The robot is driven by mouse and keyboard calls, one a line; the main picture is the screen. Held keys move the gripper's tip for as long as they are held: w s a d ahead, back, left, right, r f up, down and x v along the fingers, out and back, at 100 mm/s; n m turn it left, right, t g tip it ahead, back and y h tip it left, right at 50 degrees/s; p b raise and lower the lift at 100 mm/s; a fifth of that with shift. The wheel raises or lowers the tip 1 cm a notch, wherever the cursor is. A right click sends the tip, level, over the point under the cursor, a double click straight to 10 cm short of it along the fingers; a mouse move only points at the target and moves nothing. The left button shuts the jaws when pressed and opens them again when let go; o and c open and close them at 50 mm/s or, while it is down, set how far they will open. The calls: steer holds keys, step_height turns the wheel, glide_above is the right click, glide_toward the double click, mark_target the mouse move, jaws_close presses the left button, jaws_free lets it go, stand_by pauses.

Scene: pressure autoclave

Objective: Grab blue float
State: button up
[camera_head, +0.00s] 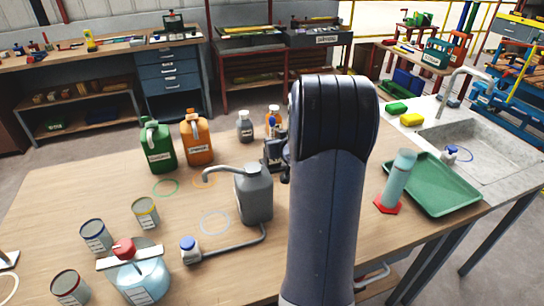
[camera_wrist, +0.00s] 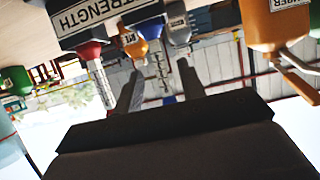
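The blue float (camera_wrist: 148,27) stands in a dark rack (camera_wrist: 75,17) lettered "STRENGTH" in the wrist view, which is upside down. Its clear graduated stem (camera_wrist: 160,68) lies between my fingers in the picture. A red float (camera_wrist: 88,50) with a similar stem is in the same rack, to the left. My gripper (camera_wrist: 160,67) is open; its two grey fingers are apart, one on each side of the stem. I cannot tell how far the tips reach around it. In the head view the rack (camera_head: 273,154) is partly covered by my arm, and my fingers are hidden.
A grey can (camera_head: 254,195) with a spout stands close by at front left. A green tray (camera_head: 435,187) and a tall cylinder (camera_head: 398,180) are right of my arm.

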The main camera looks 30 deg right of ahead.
mark_target(272, 137)
steer(key=x, duration=0.4)
steer(key=shift+w+d+f, duration=0.15)
steer(key=shift+w, duration=0.2)
jaws_close()
